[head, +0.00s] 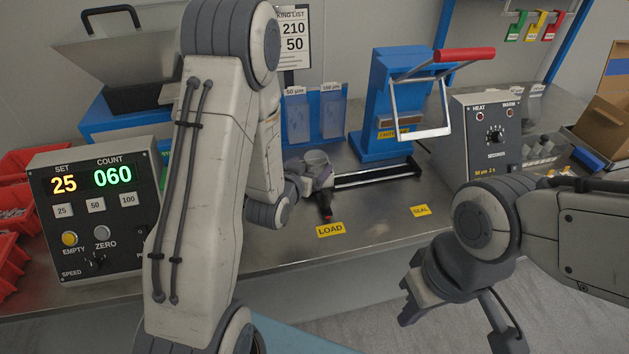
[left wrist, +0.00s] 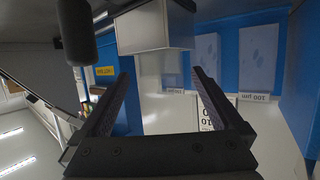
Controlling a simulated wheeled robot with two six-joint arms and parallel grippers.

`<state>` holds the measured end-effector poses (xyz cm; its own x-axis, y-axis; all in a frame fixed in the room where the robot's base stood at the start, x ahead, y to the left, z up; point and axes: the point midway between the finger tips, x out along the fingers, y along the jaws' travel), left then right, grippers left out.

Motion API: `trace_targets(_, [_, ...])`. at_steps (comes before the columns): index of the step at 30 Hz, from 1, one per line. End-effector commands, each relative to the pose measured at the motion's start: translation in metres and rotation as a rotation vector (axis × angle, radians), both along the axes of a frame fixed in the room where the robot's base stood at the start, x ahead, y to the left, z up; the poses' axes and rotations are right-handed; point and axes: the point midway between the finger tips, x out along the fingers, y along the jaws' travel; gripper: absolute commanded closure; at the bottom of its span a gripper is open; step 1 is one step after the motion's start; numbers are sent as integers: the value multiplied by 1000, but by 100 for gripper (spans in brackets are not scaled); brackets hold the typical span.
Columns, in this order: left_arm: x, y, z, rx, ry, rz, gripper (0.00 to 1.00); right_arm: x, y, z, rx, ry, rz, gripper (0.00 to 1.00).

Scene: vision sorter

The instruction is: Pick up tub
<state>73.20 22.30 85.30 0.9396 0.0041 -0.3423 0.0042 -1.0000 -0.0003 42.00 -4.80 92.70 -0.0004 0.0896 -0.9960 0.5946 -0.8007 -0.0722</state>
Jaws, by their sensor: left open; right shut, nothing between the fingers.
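A small grey round-rimmed thing (head: 316,157), possibly the tub, shows at the far side of my left gripper (head: 318,174) in the head view. The gripper partly hides it, and I cannot tell whether they touch. In the left wrist view my left gripper (left wrist: 165,95) is open, its two dark fingers spread with nothing clamped between them. A pale box-like thing (left wrist: 152,28) shows at the top there; I cannot tell whether it is the tub. My right gripper (head: 413,308) is shut and empty at the lower right, off the bench's front edge.
A counter box (head: 95,245) reading 060 stands left. Yellow LOAD (head: 330,229) and SEAL (head: 420,210) labels mark clear bench near the front.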

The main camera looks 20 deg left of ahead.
Motion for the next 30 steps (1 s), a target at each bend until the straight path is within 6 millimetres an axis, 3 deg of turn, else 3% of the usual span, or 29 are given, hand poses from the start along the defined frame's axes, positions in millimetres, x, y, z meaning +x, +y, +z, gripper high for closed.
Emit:
trace_targets(1, [2, 0, -7, 1, -4, 0, 0, 0, 0, -14, 0, 0, 0, 100])
trace_targets(6, [21, 0, -11, -1, -1, 0, 0, 0, 0, -26, 0, 0, 0, 100])
trace_targets(11, [28, 0, -10, -1, 1, 1, 0, 0, 0, -26, 0, 0, 0, 100])
trace_targets(21, [71, 0, -24, 0, 2, 0, 0, 0, 0, -20, 0, 0, 0, 100])
trace_targets(29, [74, 0, -25, 0, 1, 0, 0, 0, 0, -21, 0, 0, 0, 100])
trace_targets(30, [74, 1, -25, -1, 1, 0, 8, 0, 0, -21, 0, 0, 0, 100])
